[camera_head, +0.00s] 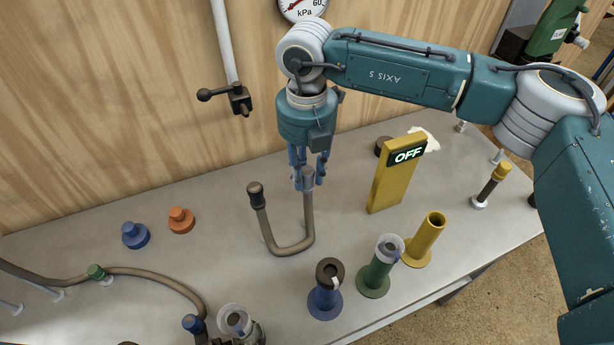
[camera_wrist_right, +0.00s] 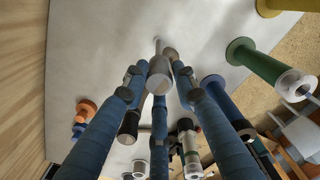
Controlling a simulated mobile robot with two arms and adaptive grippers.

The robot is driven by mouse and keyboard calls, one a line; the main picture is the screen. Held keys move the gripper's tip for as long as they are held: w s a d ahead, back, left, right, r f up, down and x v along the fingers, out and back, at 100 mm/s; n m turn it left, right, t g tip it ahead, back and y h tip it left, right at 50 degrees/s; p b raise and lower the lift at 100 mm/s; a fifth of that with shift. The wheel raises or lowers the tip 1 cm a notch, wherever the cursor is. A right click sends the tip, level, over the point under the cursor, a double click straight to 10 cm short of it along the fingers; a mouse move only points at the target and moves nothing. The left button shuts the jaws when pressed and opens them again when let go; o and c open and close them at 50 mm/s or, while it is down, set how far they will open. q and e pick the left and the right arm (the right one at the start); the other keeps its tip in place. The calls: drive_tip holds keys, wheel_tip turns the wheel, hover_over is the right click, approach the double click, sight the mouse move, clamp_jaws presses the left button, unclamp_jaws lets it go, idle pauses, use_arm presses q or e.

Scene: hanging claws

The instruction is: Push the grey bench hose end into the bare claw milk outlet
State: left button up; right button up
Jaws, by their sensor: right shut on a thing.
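My right gripper (camera_head: 304,180) has its blue fingers shut on the grey end of the bench hose (camera_head: 307,211), a grey-brown U shape. The gripped end points up; the bend is at or just above the bench, I cannot tell which. The hose's other end has a black sleeve (camera_head: 256,195) and stands free. In the wrist view the round grey end (camera_wrist_right: 160,75) sits between the fingers. A claw-like assembly with a clear cup (camera_head: 234,320) is cut off at the bottom edge of the head view; its milk outlet cannot be made out. My left gripper is not in view.
Blue (camera_head: 325,298), green (camera_head: 377,272) and yellow (camera_head: 427,238) stands line the front right. A yellow post with an OFF display (camera_head: 392,176) stands right of my gripper. Blue (camera_head: 136,236) and orange (camera_head: 181,221) caps lie left. A long hose (camera_head: 150,273) crosses the lower left.

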sight(306, 171)
drive_tip(key=shift+r, duration=0.45)
wheel_tip(306, 171, up, 18)
drive_tip(key=b, duration=0.4)
drive_tip(key=shift+b, duration=0.4)
drive_tip(key=shift+r, duration=0.6)
drive_tip(key=shift+c, duration=0.2)
drive_tip(key=o, duration=0.3)
clamp_jaws()
